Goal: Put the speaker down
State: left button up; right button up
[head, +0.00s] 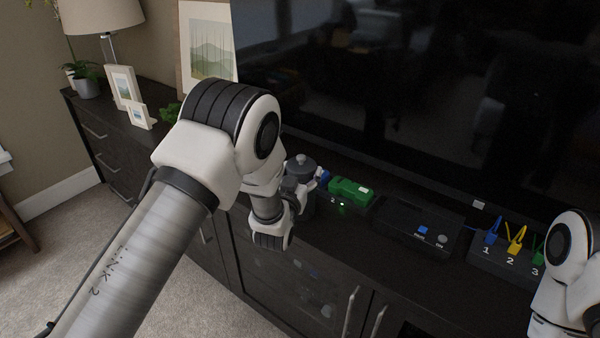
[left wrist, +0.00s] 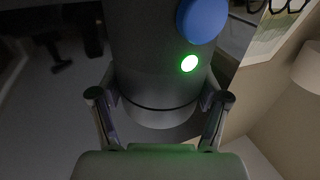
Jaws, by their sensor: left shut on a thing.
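The speaker (left wrist: 150,65) is a dark grey cylinder with a blue round button and a lit green light, filling the top middle of the left wrist view. In the head view its dark top (head: 301,163) shows just past my left wrist, over the cabinet's front edge area. My left gripper (head: 301,190) is shut on it, with one finger on each side of the cylinder in the left wrist view (left wrist: 160,101). My arm hides part of the speaker, and I cannot tell whether its base touches the cabinet top. My right gripper is out of view.
The dark cabinet (head: 385,289) holds a green device (head: 350,191), a flat black box with buttons (head: 420,229), and a stand with numbered coloured clips (head: 505,258). A large TV (head: 400,90) stands behind. Picture frames (head: 124,86), a plant and a lamp (head: 103,15) are at the left.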

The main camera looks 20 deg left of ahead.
pick_arm(q)
jog(key=o, duration=1.6)
jog(key=shift+s, duration=0.2)
jog(key=shift+o, duration=1)
jog(key=shift+s+r, duration=0.1)
jog(key=shift+r, duration=0.05)
jog(key=s, duration=1.2)
jog(key=s+a+f+g, duration=0.2)
jog(key=s+f+g, duration=0.2)
jog(key=f, duration=0.4)
jog(key=s+a+f+g, duration=0.1)
jog(key=s+f+g, duration=0.25)
jog(key=f, duration=0.45)
jog(key=s+f+g, duration=0.5)
jog(key=s+f, duration=0.1)
jog(key=s, duration=0.7)
jog(key=s+a+f+g, duration=0.1)
jog(key=s+f+g, duration=0.4)
jog(key=s, duration=0.8)
notch_tip(320, 180, down, 2)
jog(key=shift+a+f+g+h, duration=0.1)
jog(key=shift+a+g+h, duration=0.2)
jog(key=shift+g+h, duration=0.1)
